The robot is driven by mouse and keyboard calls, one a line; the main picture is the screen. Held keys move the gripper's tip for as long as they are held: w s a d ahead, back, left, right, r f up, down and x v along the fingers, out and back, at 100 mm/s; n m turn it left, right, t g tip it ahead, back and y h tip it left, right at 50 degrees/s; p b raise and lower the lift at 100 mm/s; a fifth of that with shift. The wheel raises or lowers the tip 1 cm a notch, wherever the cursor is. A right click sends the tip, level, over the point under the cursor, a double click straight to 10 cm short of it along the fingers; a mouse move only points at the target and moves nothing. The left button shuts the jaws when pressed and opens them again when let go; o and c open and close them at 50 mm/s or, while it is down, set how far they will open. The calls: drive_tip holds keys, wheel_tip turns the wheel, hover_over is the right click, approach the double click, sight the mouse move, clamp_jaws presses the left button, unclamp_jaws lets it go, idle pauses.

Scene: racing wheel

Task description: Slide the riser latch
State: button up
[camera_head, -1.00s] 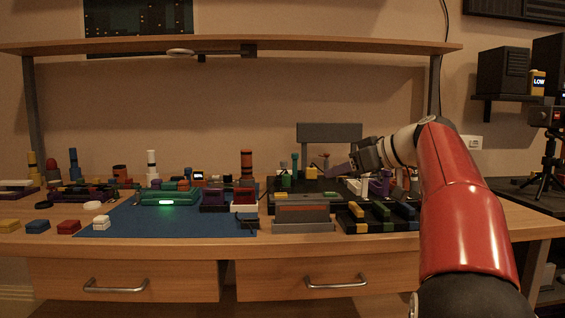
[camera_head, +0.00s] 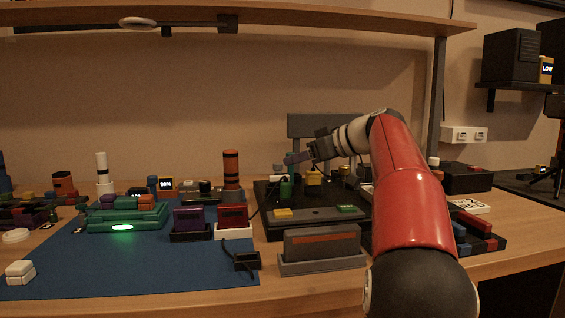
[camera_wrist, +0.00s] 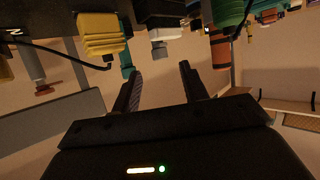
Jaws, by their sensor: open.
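My gripper (camera_head: 291,158) is open, held above the back of a black board (camera_head: 290,225) and pointing left. In the wrist view its two dark fingers (camera_wrist: 158,78) stand apart with nothing between them. That view shows the tabletop things upside down along its top edge. A small white-and-grey block (camera_wrist: 159,50) lies beyond the fingertips, apart from them. A yellow block (camera_wrist: 100,35) and a teal post (camera_wrist: 127,62) are beside it. In the head view a green part (camera_head: 286,188) and a yellow part (camera_head: 313,178) stand below my gripper. I cannot tell which part is the riser latch.
A grey box (camera_head: 322,245) stands in front of the board. A black-and-orange post (camera_head: 231,172) stands to its left. A green case (camera_head: 125,217) with a lit strip sits on the blue mat (camera_head: 150,265). A shelf (camera_head: 290,23) runs overhead. The mat's front is mostly clear.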

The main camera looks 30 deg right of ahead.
drive_tip(key=x, duration=0.5)
